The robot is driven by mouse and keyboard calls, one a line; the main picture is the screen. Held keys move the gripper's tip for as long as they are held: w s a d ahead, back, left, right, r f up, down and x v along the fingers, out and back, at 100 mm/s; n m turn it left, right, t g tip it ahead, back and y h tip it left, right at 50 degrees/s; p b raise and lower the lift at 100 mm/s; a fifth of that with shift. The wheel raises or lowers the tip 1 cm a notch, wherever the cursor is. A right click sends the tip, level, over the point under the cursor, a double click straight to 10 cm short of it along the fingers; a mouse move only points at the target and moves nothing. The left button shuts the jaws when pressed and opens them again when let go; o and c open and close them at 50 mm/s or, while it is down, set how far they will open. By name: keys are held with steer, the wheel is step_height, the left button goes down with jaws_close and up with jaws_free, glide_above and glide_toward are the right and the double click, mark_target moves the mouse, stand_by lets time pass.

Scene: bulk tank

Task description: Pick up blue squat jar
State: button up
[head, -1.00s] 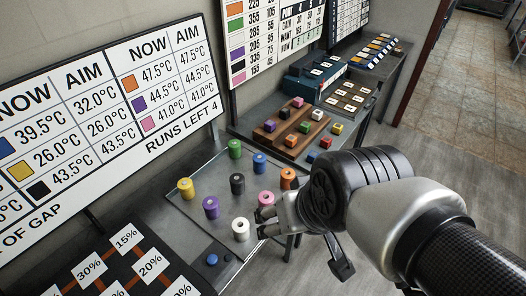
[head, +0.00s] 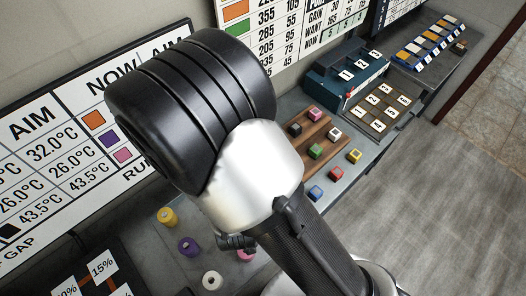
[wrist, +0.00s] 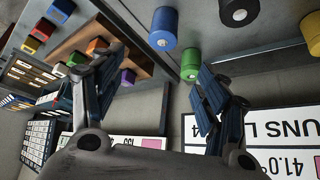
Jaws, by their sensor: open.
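The blue squat jar (wrist: 165,28) shows in the wrist view near the top middle, with a pale round mark on its end. My gripper (wrist: 158,70) is open and empty. Its two dark fingers are spread wide, and the blue jar appears beyond the gap between them, apart from both. The green jar (wrist: 190,65) appears beside it, close to the right finger in the picture. A black jar (wrist: 238,10) is at the top edge.
A wooden rack (head: 330,143) with coloured cubes stands farther right, before a teal box (head: 345,76). Wall boards (head: 60,150) rise behind the table.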

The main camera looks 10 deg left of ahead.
steer(key=b+x, duration=0.8)
steer(key=x, duration=0.4)
steer(key=shift+s+f, duration=0.1)
steer(key=x, duration=0.2)
steer(key=b+x, duration=0.1)
steer(key=x, duration=0.1)
steer(key=shift+s+a+f, duration=0.2)
steer(key=shift+f, duration=0.1)
steer(key=shift+w+f+b, duration=0.3)
steer(key=shift+w+f, duration=0.05)
steer(key=shift+f, duration=0.05)
steer(key=shift+c, duration=0.4)
steer(key=c, duration=1.2)
steer(key=shift+r, duration=0.15)
